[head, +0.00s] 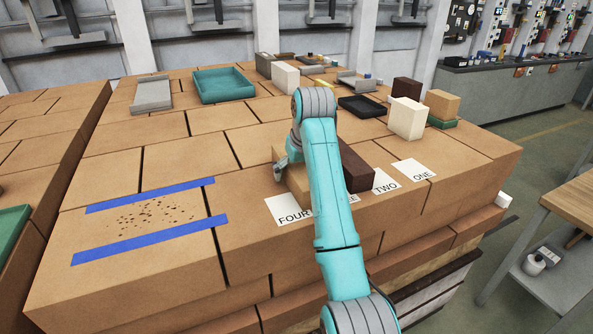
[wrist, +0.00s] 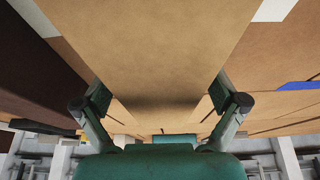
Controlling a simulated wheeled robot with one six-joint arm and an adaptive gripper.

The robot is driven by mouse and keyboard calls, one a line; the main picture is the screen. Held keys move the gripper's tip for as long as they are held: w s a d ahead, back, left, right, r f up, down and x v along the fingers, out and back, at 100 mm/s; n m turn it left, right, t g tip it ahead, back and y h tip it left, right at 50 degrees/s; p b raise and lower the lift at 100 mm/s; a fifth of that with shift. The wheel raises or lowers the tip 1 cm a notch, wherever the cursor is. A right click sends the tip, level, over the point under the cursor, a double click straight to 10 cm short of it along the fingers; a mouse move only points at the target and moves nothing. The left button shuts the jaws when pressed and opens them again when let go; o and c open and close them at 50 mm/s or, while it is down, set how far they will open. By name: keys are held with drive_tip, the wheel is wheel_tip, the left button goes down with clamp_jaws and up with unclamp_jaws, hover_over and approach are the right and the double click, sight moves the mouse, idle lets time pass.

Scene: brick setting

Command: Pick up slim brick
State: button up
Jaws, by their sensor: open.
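A tan brick (head: 297,186) stands behind the card reading FOUR, partly hidden by my arm in the head view. In the wrist view the tan brick (wrist: 155,50) fills the upper middle, between my spread fingers. My gripper (wrist: 163,104) is open, with one finger on each side of the brick; I cannot tell whether they touch it. In the head view my gripper (head: 281,169) is mostly hidden behind the arm. A dark brown brick (head: 357,172) stands just right of it and also shows at left in the wrist view (wrist: 35,65). Which brick is the slim one is unclear.
Cards reading FOUR (head: 287,211), TWO (head: 385,182) and ONE (head: 414,170) lie along the front. A white brick (head: 407,118), a black tray (head: 362,106) and a teal tray (head: 224,85) stand farther back.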

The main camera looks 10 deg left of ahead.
drive_tip(key=shift+r, duration=0.1)
clamp_jaws()
